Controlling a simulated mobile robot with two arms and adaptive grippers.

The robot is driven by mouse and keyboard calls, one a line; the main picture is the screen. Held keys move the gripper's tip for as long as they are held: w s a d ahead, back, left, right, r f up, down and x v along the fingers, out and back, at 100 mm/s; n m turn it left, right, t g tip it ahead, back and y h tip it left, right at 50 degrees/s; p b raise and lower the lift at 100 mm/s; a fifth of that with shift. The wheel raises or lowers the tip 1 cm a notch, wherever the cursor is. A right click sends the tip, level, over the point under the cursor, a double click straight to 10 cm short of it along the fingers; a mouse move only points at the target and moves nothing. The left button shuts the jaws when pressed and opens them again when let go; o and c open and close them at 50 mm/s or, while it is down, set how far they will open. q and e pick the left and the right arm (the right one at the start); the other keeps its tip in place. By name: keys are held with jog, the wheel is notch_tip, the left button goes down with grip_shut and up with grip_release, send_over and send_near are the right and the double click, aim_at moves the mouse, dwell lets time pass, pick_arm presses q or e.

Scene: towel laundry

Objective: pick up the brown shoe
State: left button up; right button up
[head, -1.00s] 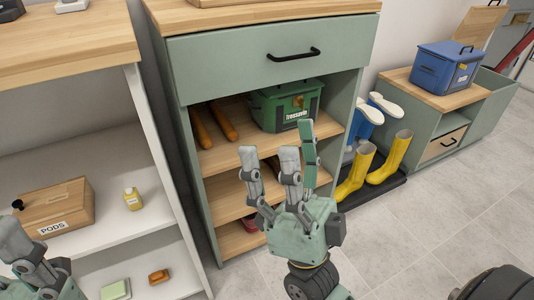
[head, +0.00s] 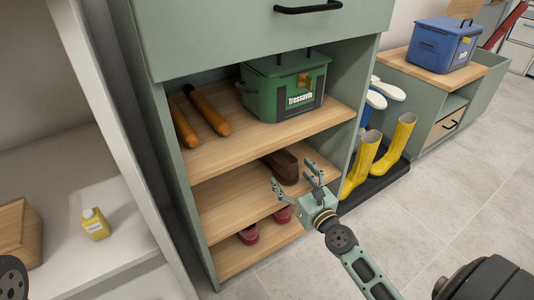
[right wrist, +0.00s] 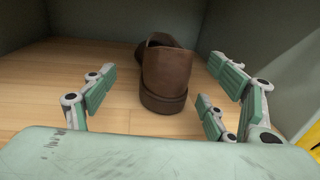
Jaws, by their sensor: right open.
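A brown shoe (head: 283,166) stands on the middle wooden shelf (head: 232,203) of the green cabinet, near its right side. In the right wrist view the brown shoe (right wrist: 166,76) shows its heel toward me, upright on the wood. My right gripper (head: 298,184) is at the front of that shelf, just before the shoe. In the right wrist view its fingers (right wrist: 165,95) are spread wide on either side of the heel, apart from it. The right gripper is open and empty. My left gripper is not in view; only a dark part of my left arm shows at the lower left edge.
A green box (head: 284,88) and two orange rolls (head: 196,118) are on the shelf above. Red shoes (head: 249,234) sit on the shelf below. Yellow boots (head: 378,157) stand right of the cabinet. A yellow bottle (head: 95,224) is on the white shelf at left.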

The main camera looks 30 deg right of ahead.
jog(key=shift+w+d+b, duration=0.15)
jog(key=shift+w, duration=1.4)
jog(key=shift+w+d+b, duration=0.15)
jog(key=shift+w, duration=1.4)
jog(key=c, duration=1.6)
